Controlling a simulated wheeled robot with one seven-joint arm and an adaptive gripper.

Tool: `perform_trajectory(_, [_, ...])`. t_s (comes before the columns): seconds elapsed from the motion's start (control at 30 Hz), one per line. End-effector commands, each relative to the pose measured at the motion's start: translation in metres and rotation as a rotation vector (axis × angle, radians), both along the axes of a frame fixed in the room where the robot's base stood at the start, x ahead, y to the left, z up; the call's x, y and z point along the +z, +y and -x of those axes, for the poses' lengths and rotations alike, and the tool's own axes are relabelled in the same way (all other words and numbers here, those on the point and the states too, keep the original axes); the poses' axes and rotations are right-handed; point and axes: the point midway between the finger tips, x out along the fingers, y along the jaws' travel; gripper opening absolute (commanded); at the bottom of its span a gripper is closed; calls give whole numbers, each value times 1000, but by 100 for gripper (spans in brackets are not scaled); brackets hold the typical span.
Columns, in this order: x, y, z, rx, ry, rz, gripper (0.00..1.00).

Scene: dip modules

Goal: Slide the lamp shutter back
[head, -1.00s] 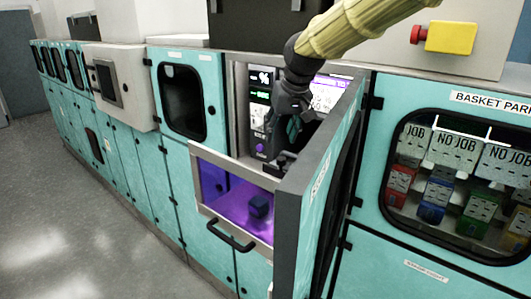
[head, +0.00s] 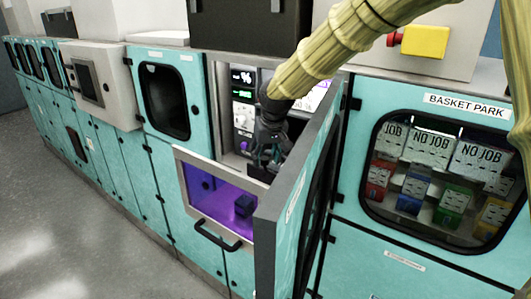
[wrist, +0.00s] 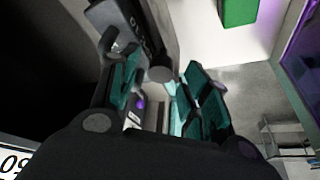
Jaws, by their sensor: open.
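My gripper (head: 268,156) is inside the open cabinet bay, beside the control panel (head: 243,115) with its lit displays and knobs. Its teal-padded fingers are apart in the wrist view (wrist: 157,92). A dark bar with pale lettering (wrist: 120,22) reaches down towards the gap, and its rounded grey end (wrist: 161,73) shows between or just beyond the fingers. I cannot tell whether it touches them or is the lamp shutter. The shutter is not clearly identifiable in the head view, where the arm and the open door hide part of the bay.
The open teal door (head: 290,210) stands close to the right of my gripper. Below is a purple-lit window panel (head: 190,190) with a black handle (head: 217,238) and a dark cube (head: 244,206) behind it. The basket park window (head: 440,185) is at right. Floor at left is clear.

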Motion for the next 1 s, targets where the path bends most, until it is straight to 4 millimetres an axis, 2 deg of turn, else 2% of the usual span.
perform_trajectory(0.43, [-8,1,-3,-1,-1,-1,47])
perform_trajectory(0.47, [-8,1,-3,-1,-1,-1,45])
perform_trajectory(0.7, [-8,1,-3,-1,-1,-1,1])
perform_trajectory(0.87, [-8,1,-3,-1,-1,-1,0])
perform_trajectory(1.0, [-8,-8,-9,-21,0,0,0])
